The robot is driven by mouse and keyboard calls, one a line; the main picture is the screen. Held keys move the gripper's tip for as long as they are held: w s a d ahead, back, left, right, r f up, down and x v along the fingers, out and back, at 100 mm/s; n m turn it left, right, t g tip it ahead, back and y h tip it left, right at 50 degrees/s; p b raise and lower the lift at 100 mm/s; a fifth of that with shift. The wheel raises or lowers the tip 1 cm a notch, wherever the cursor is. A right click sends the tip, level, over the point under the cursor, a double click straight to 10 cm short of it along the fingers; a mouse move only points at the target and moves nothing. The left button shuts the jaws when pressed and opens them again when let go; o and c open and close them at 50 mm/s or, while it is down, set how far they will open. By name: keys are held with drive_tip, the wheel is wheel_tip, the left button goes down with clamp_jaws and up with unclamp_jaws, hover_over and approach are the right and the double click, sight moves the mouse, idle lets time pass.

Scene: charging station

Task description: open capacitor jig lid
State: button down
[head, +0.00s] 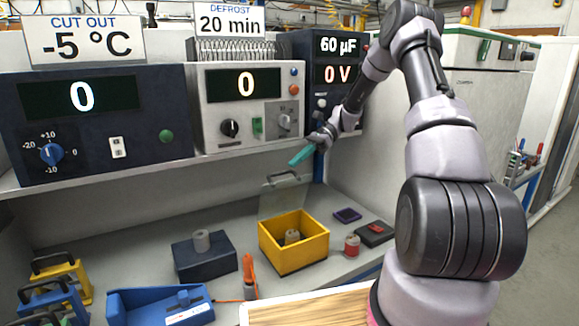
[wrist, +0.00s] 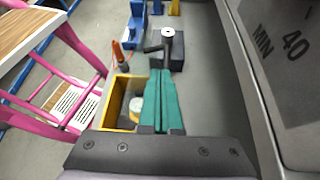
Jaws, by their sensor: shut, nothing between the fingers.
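The capacitor jig is an open-topped yellow box (head: 293,263) on the bench, with a grey cylindrical part (head: 292,237) inside. Its clear lid (head: 285,201) stands raised at the back edge, with a grey handle (head: 281,178) on top. My gripper (head: 301,156) has teal fingers and is above and slightly right of the handle, empty. In the wrist view the teal fingers (wrist: 166,100) are together, and the yellow box (wrist: 111,103) is left of them. A dark bar near the fingertips may be the lid handle; contact cannot be told.
A dark block with a grey cylinder (head: 204,258) is left of the box. A red-and-white capacitor (head: 352,246) and a black device (head: 375,234) are to the right. The instrument shelf (head: 110,176) overhangs the back.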

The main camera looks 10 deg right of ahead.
drive_tip(key=s+a+h, duration=0.1)
drive_tip(key=h, duration=0.1)
drive_tip(key=s+r+t+h, duration=0.1)
drive_tip(key=s+h, duration=0.1)
drive_tip(key=s+a+r+n+h, duration=0.1)
drive_tip(key=h, duration=0.1)
drive_tip(key=shift+s+a, duration=0.3)
drive_tip(key=shift+a, duration=0.05)
wheel_tip(320, 180, up, 6)
drive_tip(key=s+a+t+h, duration=0.1)
drive_tip(key=s+t+h, duration=0.1)
drive_tip(key=t+h, duration=0.3)
drive_tip(key=t, duration=0.2)
approach(292, 183)
drive_tip(key=shift+m+y, duration=0.3)
drive_tip(key=w+f, duration=0.1)
drive_tip(key=w+a+f, duration=0.1)
drive_tip(key=w+f, duration=0.1)
drive_tip(key=w+a+f, duration=0.1)
drive_tip(key=f, duration=0.1)
drive_tip(key=shift+w+a, duration=0.25)
drive_tip(key=shift+w, duration=0.1)
drive_tip(key=w, duration=0.1)
drive_tip(key=w+a, duration=0.1)
drive_tip(key=w, duration=0.2)
drive_tip(key=shift+w+a, duration=0.2)
drive_tip(key=shift+a, duration=0.05)
drive_tip(key=shift+r, duration=0.1)
